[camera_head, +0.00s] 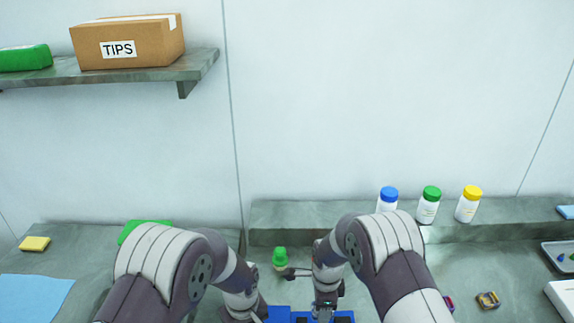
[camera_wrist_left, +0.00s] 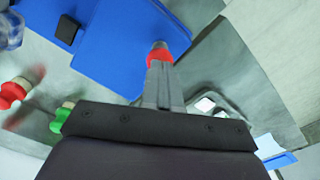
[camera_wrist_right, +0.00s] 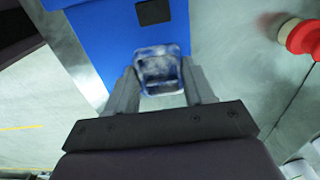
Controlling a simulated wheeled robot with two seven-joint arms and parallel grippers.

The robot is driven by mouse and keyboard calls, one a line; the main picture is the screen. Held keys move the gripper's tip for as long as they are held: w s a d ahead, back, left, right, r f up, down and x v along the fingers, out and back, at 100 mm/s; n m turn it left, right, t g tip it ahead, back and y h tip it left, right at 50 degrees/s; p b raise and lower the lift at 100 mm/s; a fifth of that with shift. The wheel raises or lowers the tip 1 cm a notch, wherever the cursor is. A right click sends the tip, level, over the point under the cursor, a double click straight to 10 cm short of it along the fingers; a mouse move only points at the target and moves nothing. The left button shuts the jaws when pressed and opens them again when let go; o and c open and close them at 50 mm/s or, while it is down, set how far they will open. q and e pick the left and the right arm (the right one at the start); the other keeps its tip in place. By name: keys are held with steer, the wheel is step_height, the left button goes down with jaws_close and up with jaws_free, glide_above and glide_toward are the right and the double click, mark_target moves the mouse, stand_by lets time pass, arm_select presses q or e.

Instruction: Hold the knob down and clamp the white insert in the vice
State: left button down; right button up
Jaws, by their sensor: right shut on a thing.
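In the left wrist view a red knob (camera_wrist_left: 158,53) with a pale metallic top stands over the blue fixture (camera_wrist_left: 115,50). My left gripper (camera_wrist_left: 163,88) has its fingers together, their tips at the knob; I cannot tell how far down the knob is. In the right wrist view my right gripper (camera_wrist_right: 160,85) is shut on a whitish, glassy-looking insert (camera_wrist_right: 158,68) with bluish shading. It is held over or beside the blue fixture, close to a dark square recess (camera_wrist_right: 153,12). In the head view the fixture (camera_head: 278,313) is mostly hidden behind my arms. I cannot make out the vice jaws.
A green-topped container (camera_head: 279,258) stands behind the fixture. A red-topped one (camera_wrist_right: 300,38) is blurred in the right wrist view. Blue-, green- (camera_head: 430,205) and yellow-capped bottles line the back ledge. A blue cloth (camera_head: 35,295) lies left; trays (camera_head: 560,255) lie right.

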arm_select(q)
steer(key=shift+f, duration=0.75)
arm_select(e)
steer(key=shift+f, duration=2.45)
steer(key=shift+f, duration=0.15)
steer(key=shift+f, duration=0.8)
steer(key=o, duration=1.4)
steer(key=shift+o, duration=0.2)
